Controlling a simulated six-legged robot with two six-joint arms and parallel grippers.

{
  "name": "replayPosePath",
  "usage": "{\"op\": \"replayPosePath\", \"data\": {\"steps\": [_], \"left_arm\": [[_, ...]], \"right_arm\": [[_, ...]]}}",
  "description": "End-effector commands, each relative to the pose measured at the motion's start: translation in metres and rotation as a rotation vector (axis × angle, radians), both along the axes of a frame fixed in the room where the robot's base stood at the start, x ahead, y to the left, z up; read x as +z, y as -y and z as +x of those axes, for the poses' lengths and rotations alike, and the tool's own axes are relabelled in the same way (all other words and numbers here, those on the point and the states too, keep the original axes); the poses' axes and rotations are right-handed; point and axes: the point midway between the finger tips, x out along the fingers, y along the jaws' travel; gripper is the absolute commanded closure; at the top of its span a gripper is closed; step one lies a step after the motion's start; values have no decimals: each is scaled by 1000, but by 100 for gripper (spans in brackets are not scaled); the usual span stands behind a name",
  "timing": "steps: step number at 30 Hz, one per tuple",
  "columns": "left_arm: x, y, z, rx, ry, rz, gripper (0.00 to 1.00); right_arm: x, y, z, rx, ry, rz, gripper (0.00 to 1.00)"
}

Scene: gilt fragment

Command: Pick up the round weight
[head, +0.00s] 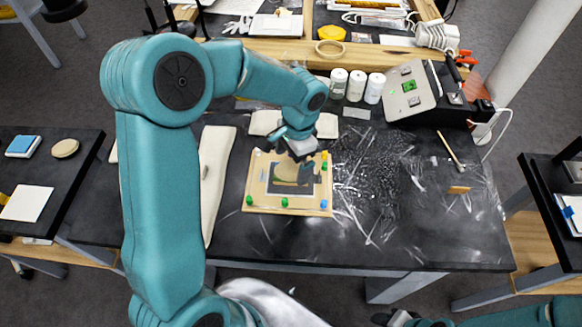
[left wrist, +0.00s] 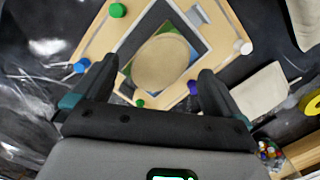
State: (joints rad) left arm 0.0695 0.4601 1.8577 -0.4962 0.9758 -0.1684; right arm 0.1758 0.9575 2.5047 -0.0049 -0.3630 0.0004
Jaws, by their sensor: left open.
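A round tan weight (left wrist: 160,62) lies on a picture panel in a light wooden frame (left wrist: 95,42) in the left wrist view. In the head view the weight (head: 286,173) is partly hidden by my left gripper (head: 298,157), over the framed board (head: 262,204). My left gripper also shows in the left wrist view (left wrist: 156,80), with its two dark fingers spread to either side of the weight's near edge and nothing held between them. I cannot tell the exact height gap. Part of my right gripper (head: 402,318) shows at the bottom edge; its jaws are unclear.
Coloured pegs stand around the board. White jars (head: 356,86) and a grey instrument box (head: 411,91) stand behind it. A long pale pad (head: 216,180) lies to the left. Another round tan disc (head: 65,148) lies on the left side table. The black table's right side is mostly clear.

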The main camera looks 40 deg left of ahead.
Motion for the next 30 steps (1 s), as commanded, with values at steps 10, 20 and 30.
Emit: {"op": "replayPosePath", "data": {"steps": [10,20,30], "left_arm": [[-19,-1,0,1,1,1,0],[-18,-1,0,1,2,0,72],[-9,-1,1,1,6,1,73]], "right_arm": [[2,0,0,0,0,0,57],[2,0,0,0,0,0,57],[1,0,0,0,0,0,57]]}}
